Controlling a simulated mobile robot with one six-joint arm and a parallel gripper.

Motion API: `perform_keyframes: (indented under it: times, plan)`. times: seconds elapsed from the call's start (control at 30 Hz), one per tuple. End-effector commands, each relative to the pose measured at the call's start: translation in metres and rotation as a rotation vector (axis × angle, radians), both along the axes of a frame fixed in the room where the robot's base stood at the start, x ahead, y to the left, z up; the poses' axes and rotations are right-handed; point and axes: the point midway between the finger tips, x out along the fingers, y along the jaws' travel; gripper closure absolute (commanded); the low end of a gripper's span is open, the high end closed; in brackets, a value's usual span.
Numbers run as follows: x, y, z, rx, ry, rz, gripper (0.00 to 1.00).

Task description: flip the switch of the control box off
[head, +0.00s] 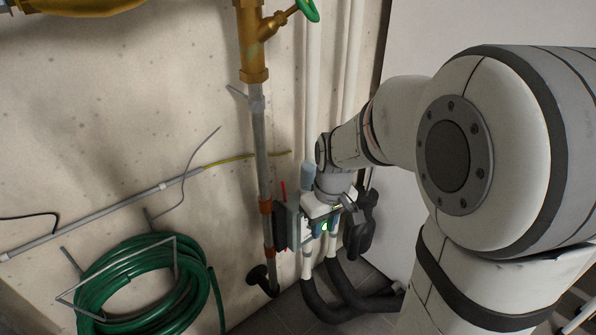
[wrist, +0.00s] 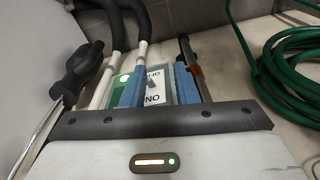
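The control box (head: 320,214) is on the wall low in the middle of the head view, partly hidden by my wrist. Its green light (head: 325,226) shows. In the wrist view its white label (wrist: 157,98) appears upside down, with ON nearer me and OFF farther away. A small dark switch (wrist: 151,85) lies between the words; its exact position is unclear. My gripper (wrist: 160,85) is at the box. Two bluish finger shapes stand apart on either side of the label, with nothing visible held between them. Contact with the switch cannot be told.
A vertical pipe with a brass valve (head: 252,45) runs just left of the box. Black hoses (head: 345,300) bend below it. A coiled green hose (head: 135,285) hangs at lower left. A dark handle (wrist: 78,75) stands beside the box.

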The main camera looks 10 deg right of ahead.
Motion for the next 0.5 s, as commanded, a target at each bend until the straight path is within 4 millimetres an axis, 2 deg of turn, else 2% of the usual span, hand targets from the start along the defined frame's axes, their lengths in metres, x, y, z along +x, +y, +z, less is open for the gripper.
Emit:
perform_keyframes:
  times: [0.03,0.13,0.3,0.5]
  plan:
    - [0.011,-0.001,0.018,0.001,0.001,0.026,0.77]
    - [0.032,-0.002,0.028,0.002,-0.008,0.080,0.86]
    - [0.056,-0.003,0.037,0.001,-0.018,0.151,0.99]
    - [0.067,-0.004,0.037,0.000,-0.024,0.187,1.00]
